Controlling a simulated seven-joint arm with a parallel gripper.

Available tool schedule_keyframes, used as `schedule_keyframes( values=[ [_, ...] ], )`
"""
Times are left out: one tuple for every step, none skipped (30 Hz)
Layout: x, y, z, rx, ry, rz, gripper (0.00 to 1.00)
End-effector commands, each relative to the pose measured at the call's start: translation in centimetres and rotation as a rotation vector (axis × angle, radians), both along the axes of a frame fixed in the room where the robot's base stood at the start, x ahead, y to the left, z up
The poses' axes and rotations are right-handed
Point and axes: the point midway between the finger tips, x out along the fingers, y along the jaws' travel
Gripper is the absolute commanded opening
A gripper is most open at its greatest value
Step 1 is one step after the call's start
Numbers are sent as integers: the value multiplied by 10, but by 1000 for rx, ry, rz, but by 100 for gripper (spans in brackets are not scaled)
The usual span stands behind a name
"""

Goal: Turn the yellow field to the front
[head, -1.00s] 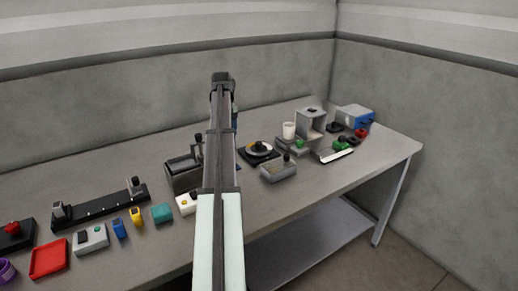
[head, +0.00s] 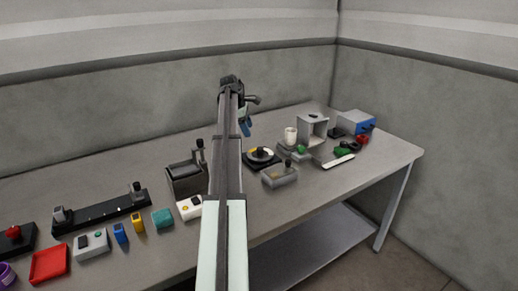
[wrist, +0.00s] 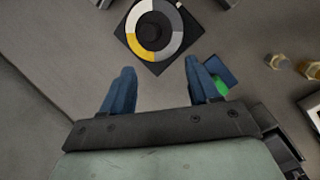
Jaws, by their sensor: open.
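The round dial (wrist: 168,15) has a ring of coloured fields around a black centre knob (wrist: 152,30) and sits on a black square base (wrist: 157,68). In the wrist view its yellow field (wrist: 142,47) lies at the lower left of the ring, with grey, dark and white fields around the rest. In the head view the dial (head: 262,155) stands right of my arm. My gripper (wrist: 161,75) is open and empty, its blue fingers apart, just short of the dial's base in the wrist view. In the head view my gripper (head: 245,125) shows partly behind the arm.
A grey box with a knob (head: 280,175) stands close in front of the dial. A white cup (head: 290,136) and a grey housing (head: 313,130) stand to its right. A dark box with a lever (head: 186,178) is left of my arm.

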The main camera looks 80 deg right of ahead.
Motion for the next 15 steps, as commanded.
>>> schedule_keyframes(
  values=[
    [-1,-3,1,9,27,79,61],
    [-2,-4,2,16,44,129,61],
    [-3,-5,2,27,65,196,61],
    [-4,-6,3,35,80,242,61],
    [-4,-7,3,43,96,289,61],
    [-4,-9,4,54,112,346,61],
    [-4,-9,4,61,123,387,61],
    [-4,-10,4,69,133,424,61],
    [-4,-10,4,79,144,468,61],
    [-4,-10,4,86,151,497,61],
    [-4,-11,4,93,157,523,61],
    [-4,-11,4,100,165,552,61],
    [-4,-11,4,106,169,570,61],
    [-4,-11,4,110,173,585,61],
    [-4,-11,4,115,176,599,61]
  ],
)
